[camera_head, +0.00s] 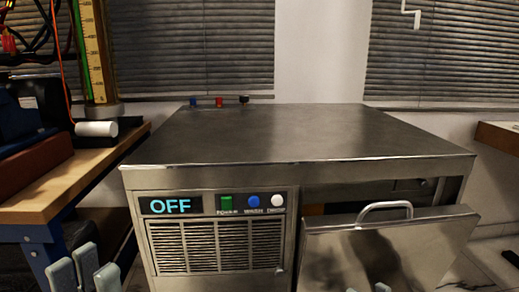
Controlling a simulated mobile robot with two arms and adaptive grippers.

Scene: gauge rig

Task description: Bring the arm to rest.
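My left gripper (85,272) is at the bottom left, in front of the blue bench leg and left of the steel machine. Its grey fingers point up, stand apart and hold nothing that I can see. The rest of the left arm is out of the frame. Two small pale tips of what looks like my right gripper (367,289) just show at the bottom edge, in front of the machine's door. Most of it is cut off, so its opening cannot be told.
A steel machine (290,135) fills the middle; its display (171,206) reads OFF, beside green, blue and white buttons. Its handled door (440,240) is tilted open at the right. A wooden bench (60,190) stands left, another tabletop (500,136) right. The steel top is mostly clear.

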